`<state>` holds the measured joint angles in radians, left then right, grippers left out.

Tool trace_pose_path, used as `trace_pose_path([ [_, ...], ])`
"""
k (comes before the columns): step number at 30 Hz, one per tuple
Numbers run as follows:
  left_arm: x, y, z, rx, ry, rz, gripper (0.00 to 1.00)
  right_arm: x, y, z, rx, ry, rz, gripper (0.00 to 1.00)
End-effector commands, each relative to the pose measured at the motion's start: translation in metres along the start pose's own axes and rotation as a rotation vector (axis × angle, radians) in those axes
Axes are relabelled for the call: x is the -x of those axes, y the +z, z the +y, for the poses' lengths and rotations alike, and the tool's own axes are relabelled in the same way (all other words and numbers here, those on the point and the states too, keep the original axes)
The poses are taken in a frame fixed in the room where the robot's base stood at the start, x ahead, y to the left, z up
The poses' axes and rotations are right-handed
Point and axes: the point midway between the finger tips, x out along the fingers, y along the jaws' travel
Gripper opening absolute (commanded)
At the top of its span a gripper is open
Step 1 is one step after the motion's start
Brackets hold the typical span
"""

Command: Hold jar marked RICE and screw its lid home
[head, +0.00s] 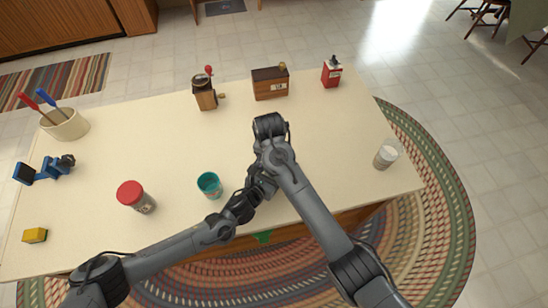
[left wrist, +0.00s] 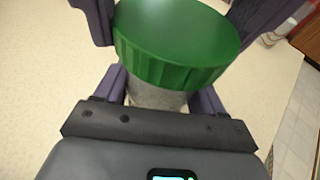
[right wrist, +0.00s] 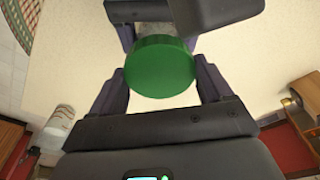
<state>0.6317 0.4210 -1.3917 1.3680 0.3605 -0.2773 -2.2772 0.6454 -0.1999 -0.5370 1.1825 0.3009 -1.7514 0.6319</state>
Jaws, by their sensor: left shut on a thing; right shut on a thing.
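A wide green lid (left wrist: 178,45) sits on top of a clear jar (left wrist: 155,97) with pale contents. My left gripper (head: 257,190) is shut on the jar's body below the lid. My right gripper (head: 265,174) is shut on the green lid, which also shows between its fingers in the right wrist view (right wrist: 160,67). The jar is mostly hidden by my arms in the head view. No label on it is readable, and I cannot tell how tightly the lid sits.
A red-lidded jar (head: 137,197) and a teal cup (head: 209,185) stand to the left. A clear jar (head: 387,154) stands near the right edge. A grinder (head: 205,95), wooden box (head: 270,84) and red tin (head: 331,73) line the back. The middle counter (head: 170,140) is clear.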

Motion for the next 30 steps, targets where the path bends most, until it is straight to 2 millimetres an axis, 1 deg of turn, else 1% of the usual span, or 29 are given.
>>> trace_pose_path([
  [5, 0.0006, -0.0016, 0.0024, 0.0, 0.005, 0.003, 0.4, 0.0003, -0.0025, 0.0017, -0.003, 0.0, 0.003, 0.57],
  [6, 0.0006, -0.0017, 0.0024, 0.0, 0.005, 0.003, 0.4, 0.0003, -0.0025, 0.0017, -0.002, 0.0, 0.003, 0.84],
  [8, 0.0006, -0.0017, 0.0024, 0.0, 0.005, 0.003, 0.4, 0.0003, -0.0024, 0.0017, -0.002, 0.0, 0.003, 0.93],
  [9, 0.0005, -0.0017, 0.0024, 0.0, 0.005, 0.003, 0.4, 0.0002, -0.0022, 0.0016, -0.001, 0.0, 0.002, 0.99],
  [16, 0.0004, -0.0016, 0.0016, 0.0, 0.003, 0.003, 0.4, 0.0001, -0.0012, 0.0009, 0.007, -0.001, 0.001, 1.0],
  [20, 0.0003, -0.0015, 0.0014, 0.0, 0.003, 0.003, 0.4, -0.0002, -0.0008, 0.0008, 0.096, -0.015, 0.0, 1.0],
  [23, 0.0003, -0.0015, 0.0012, 0.0, 0.002, 0.003, 0.4, -0.0003, -0.0002, 0.0008, 0.257, -0.041, -0.002, 1.0],
  [30, 0.0003, -0.0014, 0.0007, 0.0, 0.001, 0.003, 0.4, 0.0001, -0.0003, 0.0001, 0.741, -0.116, -0.001, 1.0],
])
